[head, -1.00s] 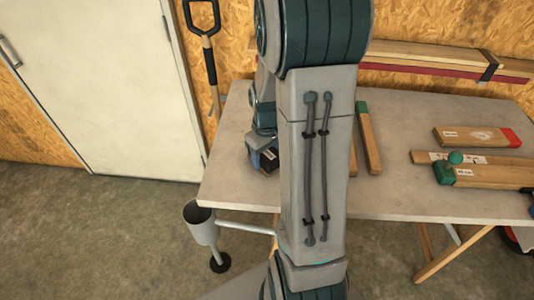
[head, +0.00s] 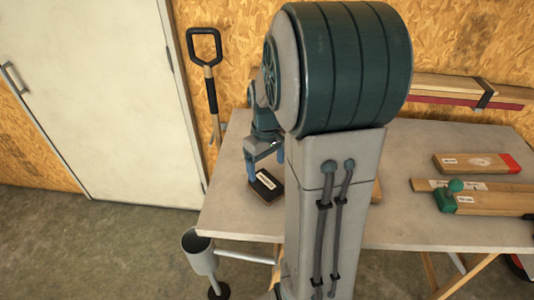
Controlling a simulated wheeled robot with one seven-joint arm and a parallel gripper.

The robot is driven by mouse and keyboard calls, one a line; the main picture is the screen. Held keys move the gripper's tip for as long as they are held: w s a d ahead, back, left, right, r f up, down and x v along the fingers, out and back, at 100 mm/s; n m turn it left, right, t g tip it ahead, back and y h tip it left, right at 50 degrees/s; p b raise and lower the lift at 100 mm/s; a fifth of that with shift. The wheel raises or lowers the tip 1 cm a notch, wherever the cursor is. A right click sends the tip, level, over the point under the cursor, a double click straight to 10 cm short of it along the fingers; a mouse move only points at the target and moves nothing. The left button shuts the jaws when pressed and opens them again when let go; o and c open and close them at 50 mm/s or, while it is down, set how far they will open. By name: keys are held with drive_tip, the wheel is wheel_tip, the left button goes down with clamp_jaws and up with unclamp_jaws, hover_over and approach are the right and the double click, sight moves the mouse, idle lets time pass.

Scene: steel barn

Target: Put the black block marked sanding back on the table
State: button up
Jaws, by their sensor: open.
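The black block (head: 266,186) with a white label lies on the grey table (head: 228,200) near its left end. The label is too small to read. My gripper (head: 264,168) is open just above and behind the block, with its blue fingers pointing down. One finger overlaps the block's left edge in the picture, and I cannot tell whether it touches. My arm hides part of the table to the right of the block.
On the table's right lie a red-ended wooden piece (head: 478,162) and a green-knobbed tool (head: 452,194) on wood. A grey cup-shaped holder (head: 198,252) hangs off the front left. A spade (head: 206,80) leans on the wall. The table's left end is mostly clear.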

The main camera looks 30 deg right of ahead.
sight(267, 182)
drive_tip(key=s+a+r+m+t, duration=0.2)
drive_tip(key=s+a+r, duration=0.5)
drive_tip(key=s+a, duration=0.5)
drive_tip(key=shift+r+t, duration=0.25)
drive_tip(key=shift+t, duration=0.25)
drive_tip(key=shift+s, duration=0.1)
idle(0.6)
